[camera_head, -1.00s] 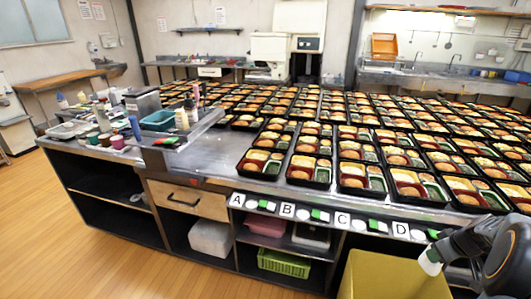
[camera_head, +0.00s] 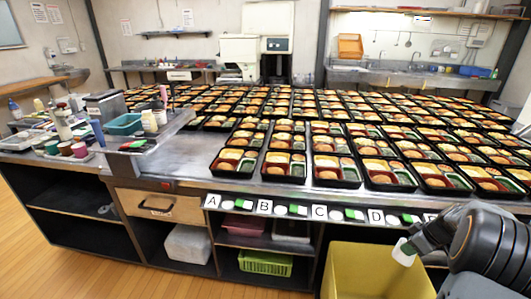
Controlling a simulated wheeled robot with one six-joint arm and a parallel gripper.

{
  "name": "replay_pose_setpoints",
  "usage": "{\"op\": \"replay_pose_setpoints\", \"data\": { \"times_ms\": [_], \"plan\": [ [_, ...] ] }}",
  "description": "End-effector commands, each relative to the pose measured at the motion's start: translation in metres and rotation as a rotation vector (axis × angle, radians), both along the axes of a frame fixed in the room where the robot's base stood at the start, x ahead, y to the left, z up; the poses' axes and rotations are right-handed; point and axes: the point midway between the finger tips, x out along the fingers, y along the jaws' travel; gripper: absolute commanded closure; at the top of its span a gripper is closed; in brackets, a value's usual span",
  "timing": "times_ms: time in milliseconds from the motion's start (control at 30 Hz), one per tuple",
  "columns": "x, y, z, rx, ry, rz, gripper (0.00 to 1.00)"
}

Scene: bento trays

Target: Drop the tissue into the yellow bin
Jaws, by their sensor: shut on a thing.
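My gripper (camera_head: 409,246) is at the lower right of the head view, shut on a small white tissue (camera_head: 404,253). The tissue hangs from the fingertips and is partly hidden by them. The yellow bin (camera_head: 345,275) stands at the bottom right, in front of the counter, and its lower part is cut off by the frame edge. In the picture, the tissue overlaps the right back part of the bin. Its exact height above the bin is hard to tell.
The counter (camera_head: 185,178) behind the bin carries many bento trays (camera_head: 335,172). Lettered cards and small green and white items line its front edge. A green basket (camera_head: 265,263) and a white tub (camera_head: 188,244) sit on the shelves below. Wooden floor is free at left.

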Motion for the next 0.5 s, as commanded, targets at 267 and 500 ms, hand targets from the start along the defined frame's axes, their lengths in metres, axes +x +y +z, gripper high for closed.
{"op": "replay_pose_setpoints", "data": {
  "times_ms": [267, 500],
  "plan": [
    [-0.0001, 0.0002, -0.0064, 0.0, 0.0, -0.001, 1.0],
    [-0.0001, 0.0002, -0.0061, 0.0, 0.0, -0.001, 0.6]
  ]
}}
